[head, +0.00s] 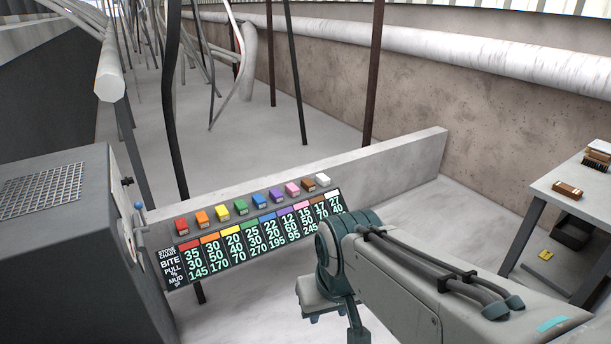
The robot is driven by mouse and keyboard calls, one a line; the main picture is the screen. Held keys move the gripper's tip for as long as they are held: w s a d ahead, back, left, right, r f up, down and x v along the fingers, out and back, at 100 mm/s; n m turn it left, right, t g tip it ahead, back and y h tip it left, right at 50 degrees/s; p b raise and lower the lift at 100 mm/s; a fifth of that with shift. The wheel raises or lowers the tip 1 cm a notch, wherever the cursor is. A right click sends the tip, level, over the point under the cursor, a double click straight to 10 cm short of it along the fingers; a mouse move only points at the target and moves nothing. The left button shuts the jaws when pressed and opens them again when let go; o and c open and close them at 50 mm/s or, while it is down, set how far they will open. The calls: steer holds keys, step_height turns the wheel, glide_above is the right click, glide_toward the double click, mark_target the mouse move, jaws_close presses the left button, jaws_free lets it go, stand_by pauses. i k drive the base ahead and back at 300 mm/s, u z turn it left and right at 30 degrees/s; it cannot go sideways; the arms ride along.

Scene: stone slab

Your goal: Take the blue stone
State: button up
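The blue stone (259,201) is a small block in a row of differently coloured blocks on top of a pale stone slab (398,160). It sits near the middle of the row, between a green stone (241,207) and a purple stone (276,196). Nothing covers it. My arm reaches in from the lower right and bends in front of the slab, at the right end of the chart. I cannot make out the gripper's fingers; the end of my arm is hidden or out of frame.
Red (182,226), orange, yellow, pink, brown and white stones share the row. A number chart (250,240) hangs on the slab's front. A grey cabinet (60,240) stands left. A table (575,188) with brushes stands right. Thin dark poles rise behind the slab.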

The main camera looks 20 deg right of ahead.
mark_target(258, 200)
steer(key=u, duration=0.05)
steer(key=i, duration=2.9)
steer(key=z, duration=0.15)
